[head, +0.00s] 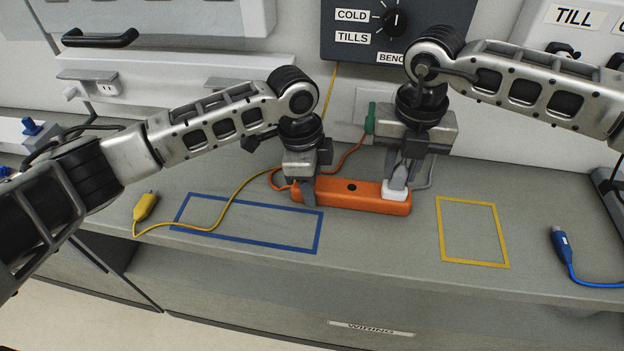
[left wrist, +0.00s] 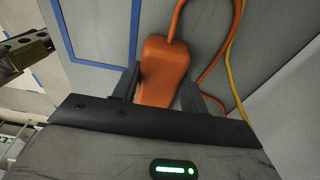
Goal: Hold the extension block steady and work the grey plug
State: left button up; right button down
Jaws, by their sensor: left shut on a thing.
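The orange extension block (head: 350,196) lies on the grey bench with a dark round spot on its top. My left gripper (head: 302,192) is shut on its left end; the left wrist view shows the block's cable end (left wrist: 163,75) between my two fingers (left wrist: 160,92). The pale grey plug (head: 394,194) sits at the block's right end, and a grey cable shows beside it. My right gripper (head: 398,178) is down at the plug, with a finger in front of it. Whether its fingers press on the plug, and how deep the plug sits, I cannot tell.
A yellow plug (head: 146,206) lies at the left, a blue plug (head: 560,243) at the right. A green plug (head: 370,118) is at the back wall.

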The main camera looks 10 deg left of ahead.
jog(key=shift+r, duration=0.5)
jog(key=shift+r, duration=2.45)
jog(key=shift+d, duration=0.1)
jog(key=d+r, duration=0.6)
pick_arm(q)
jog(key=o, duration=1.4)
jog(key=shift+c, duration=0.2)
pick_arm(e)
jog(key=shift+a, duration=0.1)
